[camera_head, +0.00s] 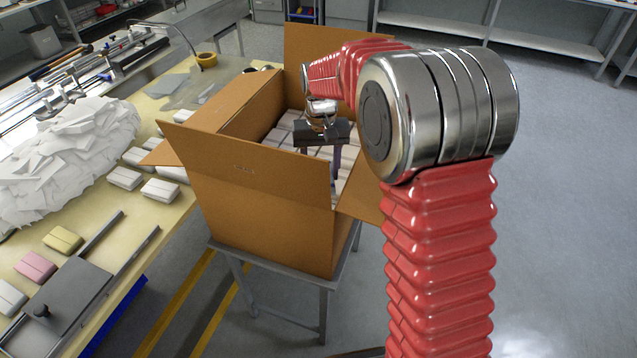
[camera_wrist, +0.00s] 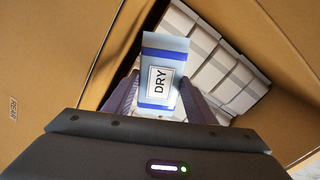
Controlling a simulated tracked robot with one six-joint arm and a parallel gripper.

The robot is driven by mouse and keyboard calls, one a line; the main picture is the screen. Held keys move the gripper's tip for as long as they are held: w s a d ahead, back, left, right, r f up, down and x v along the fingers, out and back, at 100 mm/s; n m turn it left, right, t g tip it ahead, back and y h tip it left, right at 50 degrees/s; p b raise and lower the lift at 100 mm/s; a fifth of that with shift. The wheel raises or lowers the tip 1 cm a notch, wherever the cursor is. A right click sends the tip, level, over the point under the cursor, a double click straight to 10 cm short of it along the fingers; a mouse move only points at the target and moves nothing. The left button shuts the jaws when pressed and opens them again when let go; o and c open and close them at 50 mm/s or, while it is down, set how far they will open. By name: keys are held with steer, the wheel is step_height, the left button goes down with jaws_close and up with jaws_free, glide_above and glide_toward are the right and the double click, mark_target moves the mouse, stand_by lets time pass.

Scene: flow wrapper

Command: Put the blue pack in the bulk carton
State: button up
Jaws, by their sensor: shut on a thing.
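The bulk carton (camera_head: 255,205) is an open brown box with raised flaps, standing on a small grey table. Rows of white packs (camera_wrist: 215,65) lie inside it. My gripper (camera_head: 318,172) is over the carton's opening, pointing down. In the wrist view my gripper (camera_wrist: 157,102) is shut on the blue pack (camera_wrist: 165,52), a pale pack with dark blue bands and a white label reading DRY. The pack is between the two fingers above the white packs. Whether it touches them, I cannot tell. In the head view the carton's wall and my gripper hide the held pack.
A workbench (camera_head: 178,228) on the left bears a heap of white wrappers (camera_head: 70,150), several white packs (camera_head: 124,178), a yellow pack (camera_head: 62,239) and a pink pack (camera_head: 35,267). The carton's walls and flaps stand close around my gripper. The floor at right is clear.

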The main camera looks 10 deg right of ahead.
steer(key=w+d+r+m, duration=0.1)
steer(key=w+d+r, duration=0.1)
steer(key=r, duration=0.4)
steer(key=w+d+r+m, duration=0.1)
steer(key=w+d+r, duration=0.1)
steer(key=r, duration=0.4)
steer(key=shift+w, duration=0.35)
steer(key=shift+d+r+m, duration=0.1)
steer(key=shift+d+m, duration=0.15)
steer(key=shift+m, duration=0.05)
